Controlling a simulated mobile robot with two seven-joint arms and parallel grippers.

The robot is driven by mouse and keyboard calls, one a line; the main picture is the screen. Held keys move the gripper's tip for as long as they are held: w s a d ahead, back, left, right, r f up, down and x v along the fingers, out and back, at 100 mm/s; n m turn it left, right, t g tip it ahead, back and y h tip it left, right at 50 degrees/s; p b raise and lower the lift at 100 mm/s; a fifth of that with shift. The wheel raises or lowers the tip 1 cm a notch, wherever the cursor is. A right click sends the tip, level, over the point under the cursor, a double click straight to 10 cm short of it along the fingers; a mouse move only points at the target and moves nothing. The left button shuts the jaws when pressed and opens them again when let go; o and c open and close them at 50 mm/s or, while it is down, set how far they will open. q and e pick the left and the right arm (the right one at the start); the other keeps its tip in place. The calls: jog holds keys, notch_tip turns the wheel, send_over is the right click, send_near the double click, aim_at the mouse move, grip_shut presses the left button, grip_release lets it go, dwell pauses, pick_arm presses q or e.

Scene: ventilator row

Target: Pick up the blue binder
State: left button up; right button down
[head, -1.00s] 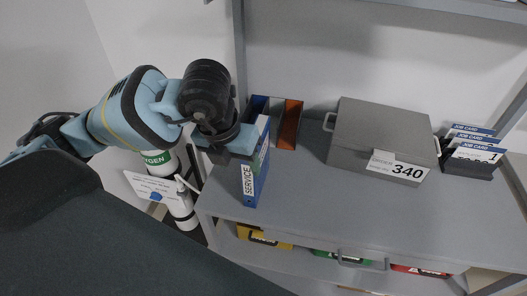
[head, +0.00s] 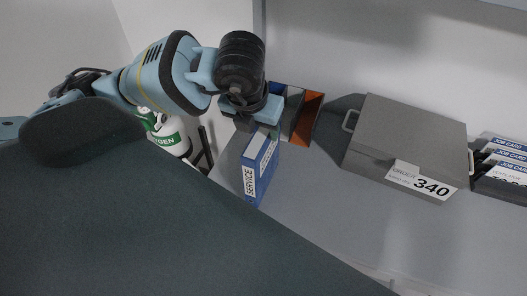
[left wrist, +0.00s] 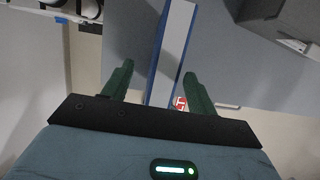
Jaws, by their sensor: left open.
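The blue binder (head: 262,168) stands upright near the left end of the grey shelf top, its white spine label reading SERVICE. My left gripper (head: 258,132) is just above and behind the binder's top in the head view, pointing down. In the left wrist view the two green fingers (left wrist: 158,84) are apart, with the binder (left wrist: 171,50) running between them, nearer the middle. The fingers do not appear to press on it. My right gripper is not in view.
A grey box labelled 340 (head: 408,140) stands right of the binder. An orange-and-grey holder (head: 307,115) is behind it. Job card racks (head: 503,165) stand at far right. A green-and-white cylinder (head: 170,135) is left of the shelf. The shelf top (head: 315,200) in front is clear.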

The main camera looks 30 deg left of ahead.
aim_at(263, 162)
pick_arm(q)
jog(key=shift+d+x, duration=0.2)
jog(key=shift+x, duration=1.05)
jog(key=shift+d+x, duration=0.2)
jog(key=shift+x, duration=1.1)
jog(key=shift+f, duration=0.25)
jog(key=shift+c, duration=0.2)
grip_shut()
jog(key=shift+r, duration=0.1)
